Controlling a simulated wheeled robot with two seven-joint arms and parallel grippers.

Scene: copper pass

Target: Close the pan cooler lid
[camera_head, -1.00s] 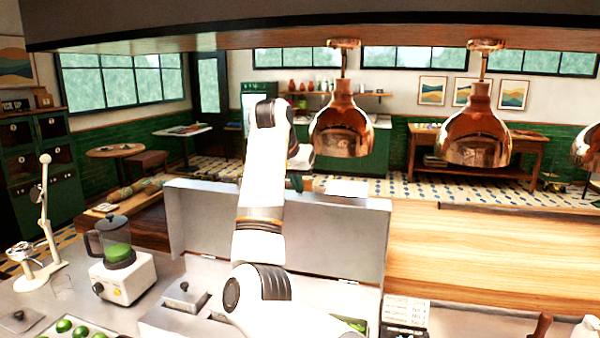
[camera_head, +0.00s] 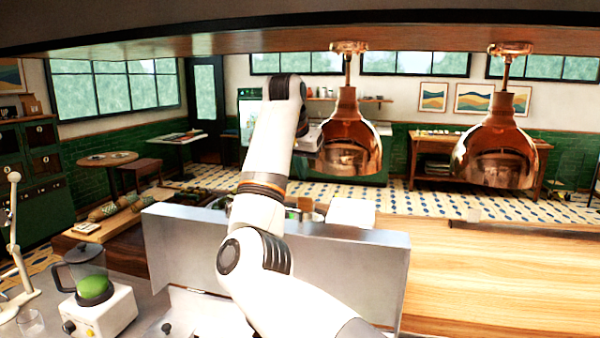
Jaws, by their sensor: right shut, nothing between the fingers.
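The pan cooler lid (camera_head: 345,268) is a wide, flat metal panel. It stands upright, open, at the back of the pan cooler (camera_head: 200,307), whose top shows only in part at the bottom edge. My right arm comes up from the lower right, crosses in front of the lid and hides its middle. It bends down above and beyond the lid's top edge. My left gripper is not in view.
A blender (camera_head: 95,295) stands left of the cooler, with a white jointed stand (camera_head: 14,245) farther left. Copper heat lamps (camera_head: 345,140) hang above and behind the lid.

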